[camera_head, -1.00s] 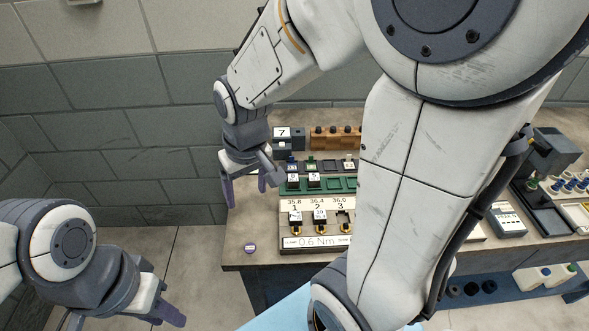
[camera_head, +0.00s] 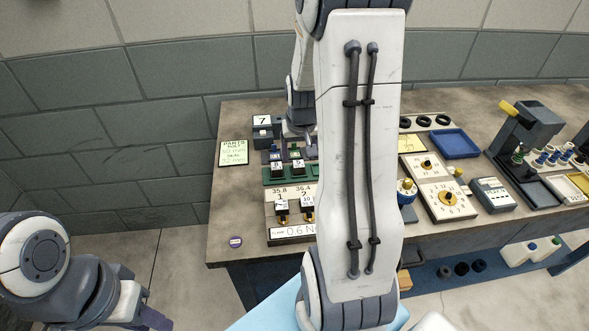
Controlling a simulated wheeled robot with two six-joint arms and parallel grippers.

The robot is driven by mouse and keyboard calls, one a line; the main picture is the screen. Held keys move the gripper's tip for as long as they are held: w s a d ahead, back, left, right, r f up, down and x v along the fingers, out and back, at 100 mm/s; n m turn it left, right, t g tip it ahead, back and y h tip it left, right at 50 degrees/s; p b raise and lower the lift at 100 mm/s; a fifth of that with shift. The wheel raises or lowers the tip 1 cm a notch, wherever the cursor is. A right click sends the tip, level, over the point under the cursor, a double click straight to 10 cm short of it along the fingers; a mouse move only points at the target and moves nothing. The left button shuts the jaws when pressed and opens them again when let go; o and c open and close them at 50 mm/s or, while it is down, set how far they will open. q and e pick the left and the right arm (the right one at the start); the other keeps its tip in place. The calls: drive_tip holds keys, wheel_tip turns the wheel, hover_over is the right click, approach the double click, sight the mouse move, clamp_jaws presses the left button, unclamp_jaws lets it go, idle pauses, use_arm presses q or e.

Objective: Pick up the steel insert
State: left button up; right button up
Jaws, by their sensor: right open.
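I cannot tell for certain which piece is the steel insert. Small dark blocks with numbered white tags stand on the green rack (camera_head: 268,180) and on the white-fronted stand (camera_head: 272,234) at the bench's left end. The stand's blocks (camera_head: 281,206) sit under the labels 1 and 2. My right gripper (camera_head: 299,134) is open, above the back of the green rack. My own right arm link hides part of it and the right side of both racks. My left gripper (camera_head: 152,317) hangs low at the bottom left, off the bench, its jaw gap unclear and nothing visible in it.
A block tagged 7 (camera_head: 262,126) and a yellow-green note (camera_head: 233,153) are at the back left. Right of my arm are dial boxes (camera_head: 447,201), a blue tray (camera_head: 456,144) and a dark press-like device (camera_head: 527,130).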

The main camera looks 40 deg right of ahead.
sight(298, 163)
drive_tip(key=x, duration=0.5)
drive_tip(key=shift+d+r+p, duration=0.1)
drive_tip(key=shift+d+p, duration=0.15)
drive_tip(key=shift+p, duration=0.05)
clamp_jaws()
